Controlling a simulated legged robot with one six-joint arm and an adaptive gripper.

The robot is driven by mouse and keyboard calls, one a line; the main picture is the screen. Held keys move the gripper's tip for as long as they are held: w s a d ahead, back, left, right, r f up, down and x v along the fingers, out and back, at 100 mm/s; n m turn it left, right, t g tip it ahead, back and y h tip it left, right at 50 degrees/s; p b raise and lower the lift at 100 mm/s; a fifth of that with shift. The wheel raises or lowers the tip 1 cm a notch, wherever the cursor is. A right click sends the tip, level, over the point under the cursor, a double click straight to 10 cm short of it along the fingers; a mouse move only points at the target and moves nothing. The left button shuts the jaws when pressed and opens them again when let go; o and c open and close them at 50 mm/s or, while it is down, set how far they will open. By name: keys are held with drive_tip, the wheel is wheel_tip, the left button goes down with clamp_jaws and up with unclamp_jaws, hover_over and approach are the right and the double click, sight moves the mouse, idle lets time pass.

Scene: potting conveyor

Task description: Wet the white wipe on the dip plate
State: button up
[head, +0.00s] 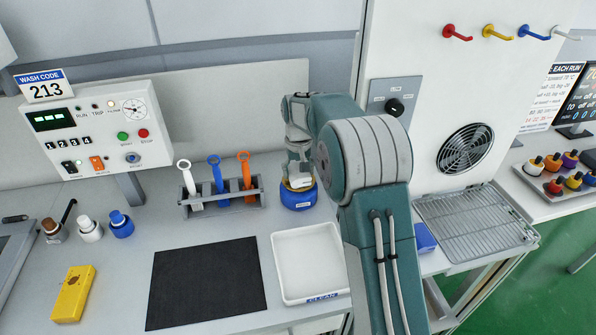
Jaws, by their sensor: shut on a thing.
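My gripper (298,177) is at the blue round pot (299,199), which stands at the back of the bench and appears to be the dip plate. The fingers point down at its top and are shut on a small pale thing, which appears to be the white wipe. The wipe is mostly hidden by the fingers, and I cannot tell whether it touches the plate. A yellowish patch shows at the top of the pot.
A rack (222,201) with white, blue and orange handled tools stands to the left. A black mat (206,283) and a white tray (310,264) lie in front. Small bottles (90,229) and a yellow block (73,293) are at far left. A wire rack (475,228) is right.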

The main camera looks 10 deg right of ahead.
sight(298, 170)
idle(0.3)
drive_tip(key=shift+r, duration=3.5)
drive_tip(key=shift+s, duration=0.1)
